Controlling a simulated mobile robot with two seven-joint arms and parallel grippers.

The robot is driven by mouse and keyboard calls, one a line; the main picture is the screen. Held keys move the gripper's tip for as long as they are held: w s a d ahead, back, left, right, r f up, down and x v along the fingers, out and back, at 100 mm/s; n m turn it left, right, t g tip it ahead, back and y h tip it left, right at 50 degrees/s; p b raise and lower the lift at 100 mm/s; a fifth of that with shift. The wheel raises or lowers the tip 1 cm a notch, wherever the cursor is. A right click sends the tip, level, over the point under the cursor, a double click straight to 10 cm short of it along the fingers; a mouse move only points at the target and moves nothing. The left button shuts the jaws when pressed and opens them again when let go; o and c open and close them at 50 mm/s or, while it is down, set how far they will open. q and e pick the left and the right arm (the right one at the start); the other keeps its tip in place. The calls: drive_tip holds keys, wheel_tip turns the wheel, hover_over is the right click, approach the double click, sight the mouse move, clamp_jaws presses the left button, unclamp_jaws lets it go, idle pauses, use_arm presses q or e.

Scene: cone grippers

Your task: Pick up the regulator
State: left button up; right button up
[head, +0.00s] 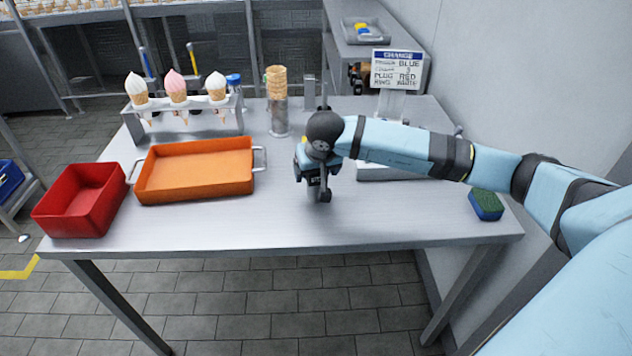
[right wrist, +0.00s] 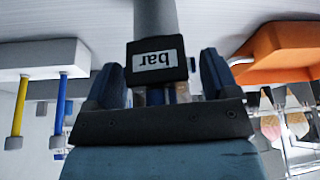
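The regulator (right wrist: 157,60), a dark block with a small "bar" display and a grey tube, shows in the right wrist view. It sits between the two blue fingers of my right gripper (right wrist: 160,85). A slim gap shows beside the right-hand finger, so the gripper looks open around the block. In the head view my right gripper (head: 318,165) is low over the middle of the table, and a dark part of the regulator (head: 325,192) shows just below it. The arm and gripper hide most of the regulator there. My left gripper is not in view.
On the metal table (head: 290,225) stand a red bin (head: 80,200), an orange tray (head: 195,172), a rack of ice cream cones (head: 185,125), a cone stack (head: 276,85), a sign (head: 397,68) and a sponge (head: 486,205). The front middle is clear.

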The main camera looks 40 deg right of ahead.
drive_tip(key=c, duration=1.1)
